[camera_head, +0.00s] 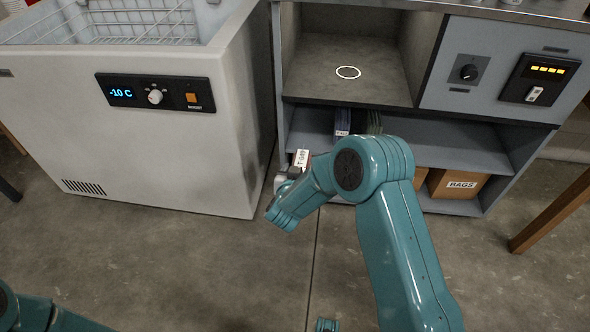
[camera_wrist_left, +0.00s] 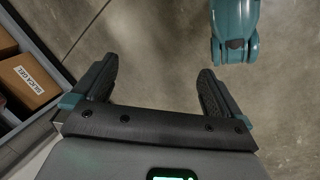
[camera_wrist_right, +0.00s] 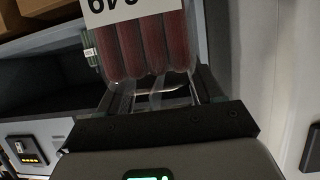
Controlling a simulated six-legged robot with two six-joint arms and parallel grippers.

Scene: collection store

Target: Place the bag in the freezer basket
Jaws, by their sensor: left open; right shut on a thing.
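The bag (camera_wrist_right: 140,50), clear with dark red tube-like contents and a white label, is held by my right gripper (camera_wrist_right: 157,92).
The grey cabinet (camera_head: 460,145) stands right of the freezer, with a white ring (camera_head: 348,72) on its upper shelf. A wooden leg (camera_head: 550,215) stands at right. The front floor is clear.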

